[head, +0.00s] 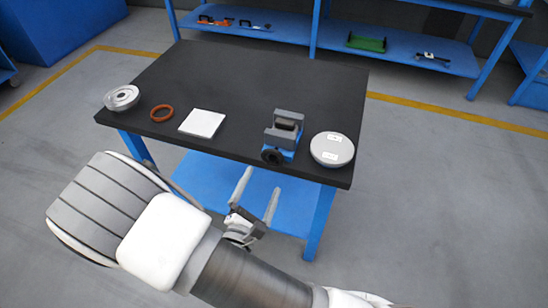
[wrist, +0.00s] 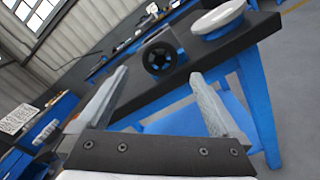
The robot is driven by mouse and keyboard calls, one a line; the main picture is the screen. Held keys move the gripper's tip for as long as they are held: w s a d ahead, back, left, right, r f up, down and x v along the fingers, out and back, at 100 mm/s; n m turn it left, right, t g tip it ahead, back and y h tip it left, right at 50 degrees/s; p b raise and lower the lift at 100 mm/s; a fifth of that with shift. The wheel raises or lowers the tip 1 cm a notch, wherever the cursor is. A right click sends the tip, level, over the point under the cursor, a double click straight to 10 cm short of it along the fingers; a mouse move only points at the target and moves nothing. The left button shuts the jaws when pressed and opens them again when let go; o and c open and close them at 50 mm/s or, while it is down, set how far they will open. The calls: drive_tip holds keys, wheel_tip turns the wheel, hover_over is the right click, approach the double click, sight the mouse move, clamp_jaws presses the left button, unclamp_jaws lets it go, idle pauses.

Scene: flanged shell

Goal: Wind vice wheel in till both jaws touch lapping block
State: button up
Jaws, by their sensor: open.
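The vice (head: 284,133) stands near the front right edge of the black table, with a blue body and grey jaws. A dark block, likely the lapping block (head: 288,124), sits between the jaws; I cannot tell whether either jaw touches it. The black vice wheel (head: 273,156) faces the front edge, and it also shows in the wrist view (wrist: 160,57). My gripper (head: 259,190) is open and empty, in front of the table and apart from the wheel. In the wrist view the fingers (wrist: 159,95) are spread wide, with the wheel beyond them.
On the black table (head: 240,85) are a round grey-white lidded thing (head: 332,149) right of the vice, a white square plate (head: 202,123), an orange ring (head: 161,113) and a metal flanged part (head: 121,98). The table's back half is clear. A blue shelf (head: 390,55) stands behind.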

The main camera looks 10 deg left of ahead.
sight(273, 159)
drive_tip(key=w, duration=0.9)
drive_tip(key=shift+w+d, duration=0.4)
drive_tip(key=shift+c, duration=0.2)
drive_tip(key=c, duration=1.1)
drive_tip(key=shift+c, duration=0.2)
drive_tip(key=shift+r+n, duration=0.1)
drive_tip(key=shift+n, duration=0.2)
